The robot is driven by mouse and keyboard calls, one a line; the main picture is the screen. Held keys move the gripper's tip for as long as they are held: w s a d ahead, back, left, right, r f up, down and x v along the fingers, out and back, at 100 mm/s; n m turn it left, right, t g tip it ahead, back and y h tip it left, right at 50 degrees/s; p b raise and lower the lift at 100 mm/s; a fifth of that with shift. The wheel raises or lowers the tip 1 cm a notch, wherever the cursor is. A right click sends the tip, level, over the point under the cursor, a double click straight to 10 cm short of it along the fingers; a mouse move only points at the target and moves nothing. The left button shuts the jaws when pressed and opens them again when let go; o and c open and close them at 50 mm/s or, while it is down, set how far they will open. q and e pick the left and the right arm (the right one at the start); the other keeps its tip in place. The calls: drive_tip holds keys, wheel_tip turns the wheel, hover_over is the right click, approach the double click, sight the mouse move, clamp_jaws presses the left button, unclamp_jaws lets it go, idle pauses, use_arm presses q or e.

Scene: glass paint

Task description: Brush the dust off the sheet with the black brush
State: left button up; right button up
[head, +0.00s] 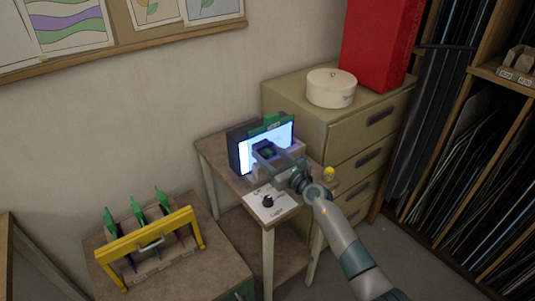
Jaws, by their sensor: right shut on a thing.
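My right gripper (266,152) reaches in from the lower right and is shut on a small dark thing, likely the black brush, in front of a lit panel (246,158). The gripper and its load are too small to show the bristles or whether they touch anything. A green sheet (272,122) stands up at the panel's top edge; part of it is hidden, and dust on it cannot be made out. My left gripper is not in view.
A small table (226,172) carries the panel, a white card (283,205) with a black knob-like thing (267,201), and a yellow thing (329,173). A yellow-framed rack (122,245) with green sheets stands lower left. A drawer cabinet (345,140) stands behind right.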

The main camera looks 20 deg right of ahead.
drive_tip(key=shift+w+d+f+b, duration=0.1)
drive_tip(key=shift+w+d+b, duration=0.2)
drive_tip(key=shift+d, duration=0.35)
drive_tip(key=shift+w+d+b, duration=0.2)
drive_tip(key=shift+d+b, duration=0.2)
drive_tip(key=shift+d, duration=0.2)
drive_tip(key=shift+w+d, duration=0.15)
drive_tip(key=shift+d, duration=0.35)
drive_tip(key=shift+d+b, duration=0.15)
drive_tip(key=shift+b, duration=0.15)
drive_tip(key=shift+w+d+b, duration=0.3)
drive_tip(key=shift+d+b, duration=0.2)
drive_tip(key=shift+d, duration=0.15)
drive_tip(key=shift+w+d+b, duration=0.25)
drive_tip(key=shift+d+b, duration=0.2)
drive_tip(key=shift+d, duration=0.2)
drive_tip(key=shift+w+d+r, duration=0.15)
drive_tip(key=shift+d+r, duration=0.1)
drive_tip(key=shift+d, duration=0.1)
drive_tip(key=shift+d, duration=0.1)
